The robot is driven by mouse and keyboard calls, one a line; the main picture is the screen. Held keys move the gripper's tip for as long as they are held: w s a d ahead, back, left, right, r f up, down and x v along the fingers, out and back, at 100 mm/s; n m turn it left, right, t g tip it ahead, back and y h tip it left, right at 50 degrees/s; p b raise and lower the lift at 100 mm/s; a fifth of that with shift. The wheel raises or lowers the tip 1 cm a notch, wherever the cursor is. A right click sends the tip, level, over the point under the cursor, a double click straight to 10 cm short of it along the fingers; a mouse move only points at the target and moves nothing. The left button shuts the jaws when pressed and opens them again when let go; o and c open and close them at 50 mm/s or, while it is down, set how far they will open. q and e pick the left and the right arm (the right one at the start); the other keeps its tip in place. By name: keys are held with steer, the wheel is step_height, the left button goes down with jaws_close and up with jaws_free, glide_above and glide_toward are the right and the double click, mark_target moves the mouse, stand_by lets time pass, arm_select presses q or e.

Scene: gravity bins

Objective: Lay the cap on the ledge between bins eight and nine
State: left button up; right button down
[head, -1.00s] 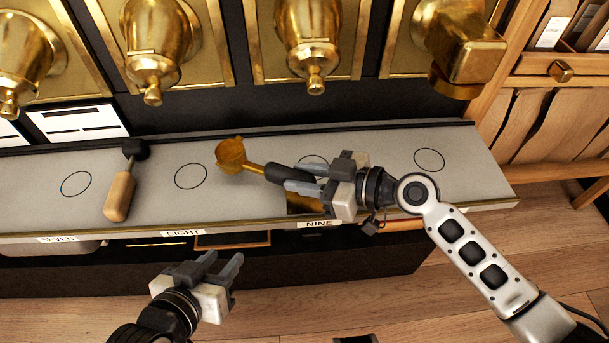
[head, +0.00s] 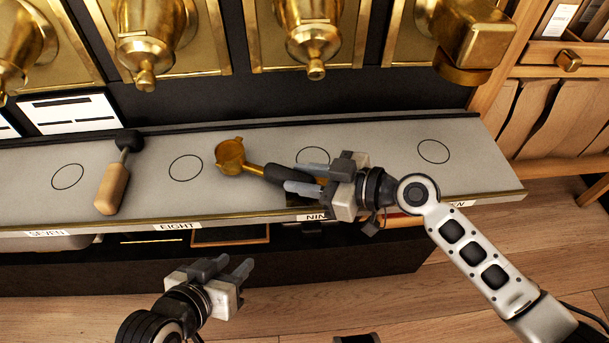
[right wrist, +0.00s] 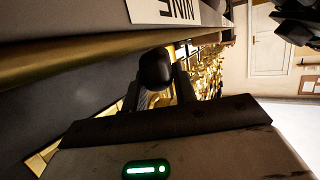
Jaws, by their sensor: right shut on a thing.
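A brass cup-shaped piece (head: 230,156) with a brass neck and a dark handle shows in the head view, over the grey ledge (head: 235,195) between the circles above labels EIGHT and NINE. I cannot tell whether this piece is the cap; no other clear cap shows. My right gripper (head: 301,184) is shut on its dark handle. The handle's rounded black end (right wrist: 155,68) shows between the fingers in the right wrist view. Whether the piece touches the ledge is unclear. My left gripper (head: 228,266) is open and empty, in front of and below the ledge.
A wooden-handled tool (head: 114,187) with a black head lies on the ledge left of the circle at eight. Brass bin spouts (head: 312,45) hang above the ledge. The ledge is bare around the circle at eight (head: 185,168) and at its right end.

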steer(key=shift+f+b, duration=0.5)
steer(key=shift+b, duration=0.1)
steer(key=c, duration=1)
jaws_free()
steer(key=shift+c, duration=0.2)
steer(key=b+v, duration=0.1)
steer(key=v, duration=1.5)
steer(key=shift+f, duration=0.1)
